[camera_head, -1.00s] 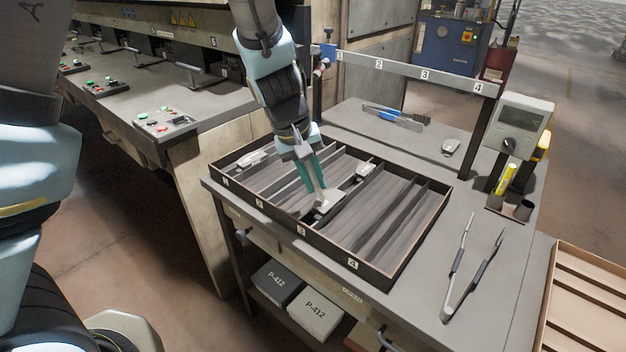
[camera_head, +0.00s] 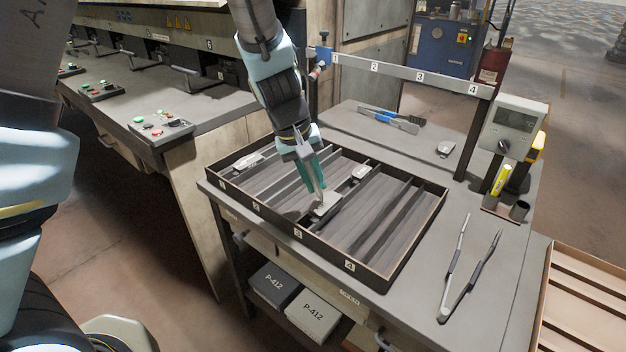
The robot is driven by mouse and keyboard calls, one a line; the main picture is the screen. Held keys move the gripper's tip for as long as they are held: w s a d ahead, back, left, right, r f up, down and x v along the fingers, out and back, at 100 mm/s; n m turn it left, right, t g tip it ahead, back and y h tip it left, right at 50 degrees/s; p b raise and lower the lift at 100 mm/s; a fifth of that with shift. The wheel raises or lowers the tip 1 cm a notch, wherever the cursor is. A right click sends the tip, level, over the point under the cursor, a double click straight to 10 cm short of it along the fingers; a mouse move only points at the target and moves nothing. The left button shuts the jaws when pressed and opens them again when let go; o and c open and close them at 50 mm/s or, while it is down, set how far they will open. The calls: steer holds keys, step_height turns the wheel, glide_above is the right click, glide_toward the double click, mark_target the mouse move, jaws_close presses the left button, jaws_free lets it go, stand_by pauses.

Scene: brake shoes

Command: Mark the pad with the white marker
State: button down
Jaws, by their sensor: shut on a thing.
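My gripper (camera_head: 318,191), with teal fingers, reaches down into the divided tray (camera_head: 330,254). It is shut on a slim pale stick that looks like the white marker (camera_head: 312,172), mostly hidden by the fingers. The tips are right at a light grey pad (camera_head: 326,207) lying near the front end of a slot by label 3. I cannot tell whether the marker touches the pad, or whether the pad has a mark on it. Another pad (camera_head: 361,173) lies further back in the tray, and one (camera_head: 247,162) lies in the left part.
A numbered rail (camera_head: 400,76) stands behind the tray. At the right are a yellow marker (camera_head: 501,180), a dark cup (camera_head: 520,210) and a grey gauge (camera_head: 516,125). A small grey piece (camera_head: 446,149) lies at the back.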

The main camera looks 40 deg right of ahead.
steer(key=shift+w+d+p, duration=0.2)
steer(key=shift+d+p, duration=0.05)
steer(key=shift+d, duration=0.45)
steer(key=shift+w+d+p, duration=0.2)
steer(key=shift+d, duration=0.45)
stand_by(0.9)
step_height(320, 180, up, 7)
steer(key=p, duration=0.6)
stand_by(0.4)
steer(key=shift+w, duration=0.1)
